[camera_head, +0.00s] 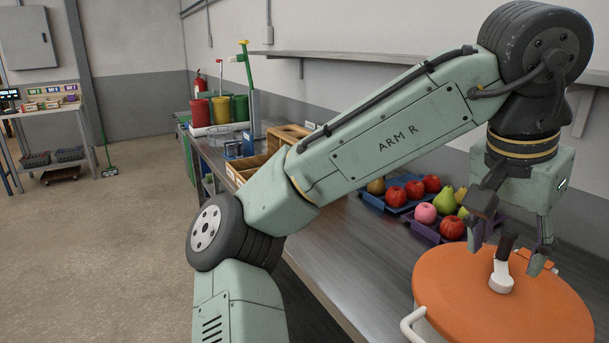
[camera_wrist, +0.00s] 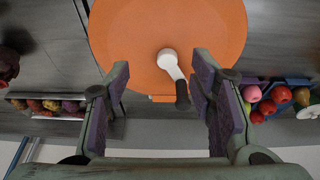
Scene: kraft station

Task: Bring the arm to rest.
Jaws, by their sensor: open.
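My gripper (camera_head: 509,231) hangs at the end of my arm at the right of the head view, pointing down. It is open, with its fingers apart above an orange round lid (camera_head: 460,280). The lid has a white knob with a black handle (camera_head: 503,269) standing on it. In the wrist view the two fingertips of my gripper (camera_wrist: 163,95) are on either side of the black handle (camera_wrist: 182,95), with a gap to each finger. The orange lid (camera_wrist: 120,40) fills the upper middle there. I cannot tell how far the fingers are above the lid.
A metal workbench (camera_head: 330,250) runs along the wall. A wooden crate (camera_head: 290,134) and red, green and yellow containers (camera_head: 221,109) are farther back.

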